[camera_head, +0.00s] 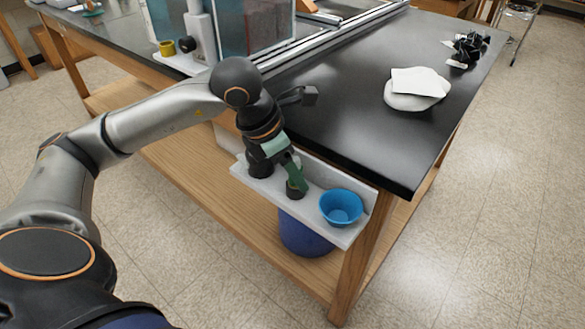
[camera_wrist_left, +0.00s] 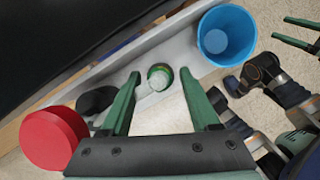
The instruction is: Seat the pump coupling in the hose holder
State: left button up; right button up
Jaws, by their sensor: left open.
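A small green-rimmed cylinder with a pale top (camera_wrist_left: 160,77) stands on a narrow white ledge (camera_wrist_left: 150,52); in the head view its dark side (camera_head: 295,192) shows just below my fingers. I cannot tell whether it is the pump coupling or the hose holder; neither is clearly identifiable. My left gripper (camera_wrist_left: 158,95) is open, its green fingers apart on either side of the cylinder in the wrist view, with nothing visibly gripped. In the head view the left gripper (camera_head: 292,168) points down over the ledge. My right gripper (camera_wrist_left: 281,28) shows at the upper right of the wrist view, fingers apart.
A blue bowl (camera_head: 341,207) stands on the ledge beside the cylinder. A red round object (camera_wrist_left: 54,139) and a black object (camera_wrist_left: 97,100) lie at the other side. The black tabletop (camera_head: 370,135) rises behind the ledge. A blue bin (camera_head: 305,235) sits below.

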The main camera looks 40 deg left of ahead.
pick_arm(q)
jog(key=p+v, duration=0.2)
jog(key=v, duration=1)
pick_arm(e)
jog(key=shift+s+a+r, duration=0.25)
jog(key=shift+a+r, duration=0.1)
jog(key=shift+r, duration=0.1)
jog(key=shift+d+r, duration=0.1)
jog(key=shift+r, duration=0.05)
